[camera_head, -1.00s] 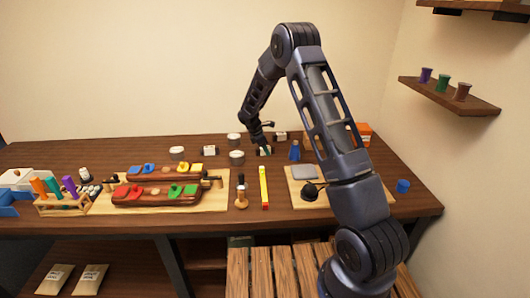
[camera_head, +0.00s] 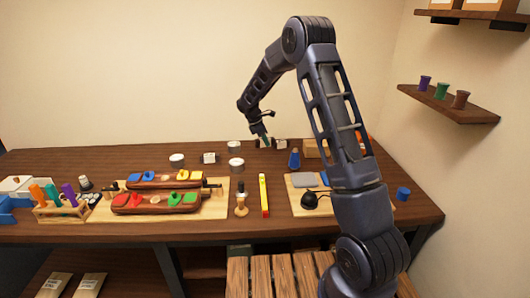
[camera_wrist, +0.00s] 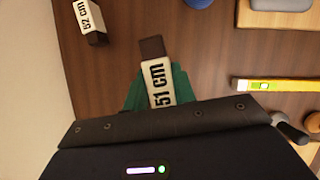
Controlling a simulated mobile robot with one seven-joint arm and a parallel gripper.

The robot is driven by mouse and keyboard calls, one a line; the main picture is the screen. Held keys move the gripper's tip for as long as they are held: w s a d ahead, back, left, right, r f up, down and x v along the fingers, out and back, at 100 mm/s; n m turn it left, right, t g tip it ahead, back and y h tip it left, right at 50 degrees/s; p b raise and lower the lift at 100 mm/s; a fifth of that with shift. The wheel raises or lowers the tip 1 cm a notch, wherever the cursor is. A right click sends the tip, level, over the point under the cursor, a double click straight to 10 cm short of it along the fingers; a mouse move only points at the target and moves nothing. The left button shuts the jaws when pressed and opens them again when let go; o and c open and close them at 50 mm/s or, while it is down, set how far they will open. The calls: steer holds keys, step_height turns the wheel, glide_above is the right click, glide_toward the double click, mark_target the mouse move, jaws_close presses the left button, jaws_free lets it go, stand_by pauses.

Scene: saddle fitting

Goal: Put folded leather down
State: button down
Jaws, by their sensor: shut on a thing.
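My gripper (camera_wrist: 157,88) has green fingers that are shut on a folded dark leather piece (camera_wrist: 152,46) with a white label reading "51 cm". The leather sticks out beyond the fingertips over the brown table. In the head view my gripper (camera_head: 266,139) is at the back of the workbench, near the wall, and its hold is small and partly hidden. I cannot tell whether the held piece touches the table. A second labelled leather piece, "52 cm" (camera_wrist: 92,22), lies apart from it, also at the back (camera_head: 281,144). Another white-labelled piece (camera_head: 209,158) lies to the left.
The wall is close behind. Bare table surrounds the held piece.

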step_height(320, 180, up, 10)
steer(key=shift+f, duration=0.1)
steer(key=shift+d+r, duration=0.15)
steer(key=shift+r, duration=0.2)
steer(key=w+d+r+m, duration=0.1)
steer(key=w+d+r, duration=0.1)
steer(key=d, duration=0.4)
steer(key=w+d+r, duration=0.1)
steer(key=w+d, duration=0.1)
steer(key=d, duration=0.4)
step_height(320, 180, up, 4)
steer(key=m+g, duration=0.1)
glide_above(316, 148)
steer(key=w+d, duration=0.2)
steer(key=w, duration=0.3)
steer(key=f, duration=1.9)
steer(key=shift+s+a+f, duration=0.15)
steer(key=shift+s+f, duration=0.1)
steer(key=shift+f, duration=0.15)
steer(key=shift+f, duration=0.1)
steer(key=c, duration=1.1)
jaws_free()
steer(key=shift+c, duration=0.2)
